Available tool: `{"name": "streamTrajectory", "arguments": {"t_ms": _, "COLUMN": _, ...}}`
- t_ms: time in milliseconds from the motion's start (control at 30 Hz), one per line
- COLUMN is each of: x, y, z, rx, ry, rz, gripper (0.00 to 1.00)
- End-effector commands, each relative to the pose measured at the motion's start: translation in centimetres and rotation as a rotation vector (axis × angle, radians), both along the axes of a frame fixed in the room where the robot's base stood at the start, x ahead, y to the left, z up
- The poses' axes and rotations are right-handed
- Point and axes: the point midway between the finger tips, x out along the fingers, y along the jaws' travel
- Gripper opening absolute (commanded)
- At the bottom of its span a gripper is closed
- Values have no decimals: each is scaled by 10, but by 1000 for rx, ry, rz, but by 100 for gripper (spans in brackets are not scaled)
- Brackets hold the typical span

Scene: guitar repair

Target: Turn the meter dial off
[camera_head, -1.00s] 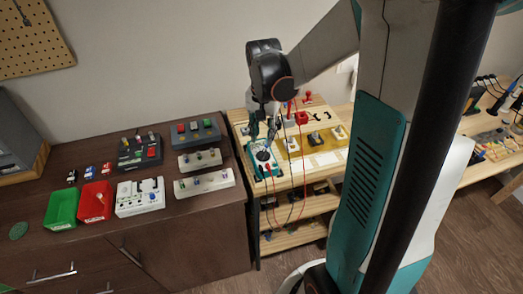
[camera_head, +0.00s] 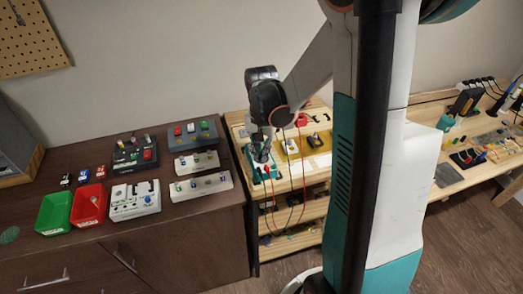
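The meter (camera_head: 273,174) is a teal-edged box lying on the light wooden bench, with red and dark leads hanging from its front end over the bench edge. My gripper (camera_head: 262,155) points down right over the meter's face. It covers the dial, so the dial and its setting are hidden. The fingers are small and dark here, and I cannot tell whether they touch the dial or how far apart they are.
A yellow tray (camera_head: 322,146) with small parts is right of the meter. A dark cabinet (camera_head: 215,214) at left holds a green bin (camera_head: 54,213), a red bin (camera_head: 90,205) and several switch boxes. Shelves with parts lie below the bench.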

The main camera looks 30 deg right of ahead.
Motion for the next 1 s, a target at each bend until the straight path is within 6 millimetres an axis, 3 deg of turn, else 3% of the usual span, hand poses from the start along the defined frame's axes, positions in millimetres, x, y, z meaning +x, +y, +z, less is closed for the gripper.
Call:
{"name": "streamTrajectory", "arguments": {"t_ms": 467, "x": 0, "y": 0, "z": 0, "rx": 0, "ry": 0, "rz": 68, "gripper": 0}}
{"name": "streamTrajectory", "arguments": {"t_ms": 1000, "x": 0, "y": 0, "z": 0, "rx": 0, "ry": 0, "rz": 444, "gripper": 0}}
